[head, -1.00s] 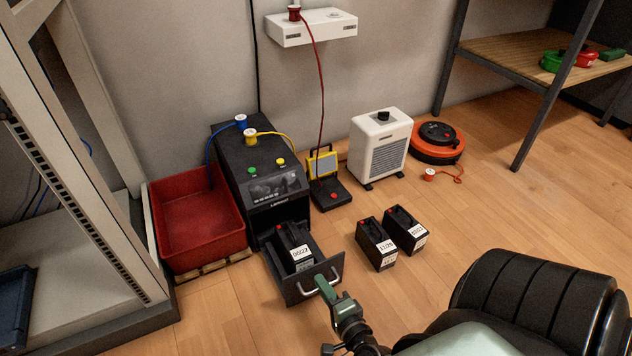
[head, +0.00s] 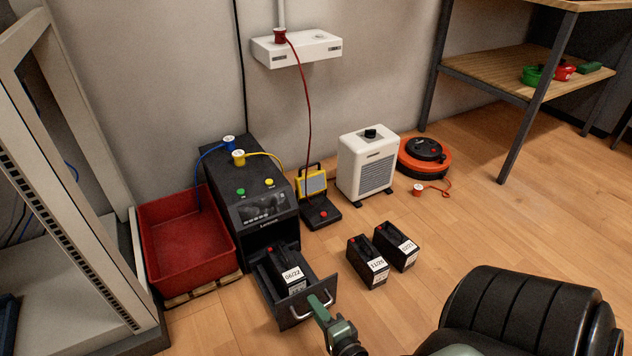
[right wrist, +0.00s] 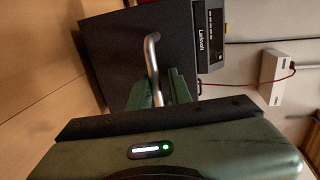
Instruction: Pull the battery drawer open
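The battery drawer (head: 272,293) sticks out of the lower front of the black power unit (head: 265,190), standing on the floor. A black battery labelled 06/22 (head: 280,268) lies in it. A curved metal handle (head: 329,299) is on the drawer front; it also shows in the right wrist view (right wrist: 152,50). My right gripper (head: 316,303) is at this handle, with its green fingers (right wrist: 160,92) closed on either side of the bar. The fingertips are partly hidden in the head view. My left gripper is not in view.
A red crate (head: 150,215) stands left of the unit, beside a rack frame (head: 75,190). Two loose batteries (head: 366,272) (head: 405,256) stand right of the drawer. A white heater (head: 350,175) and orange cable reel (head: 425,168) are behind them. The floor in front is clear.

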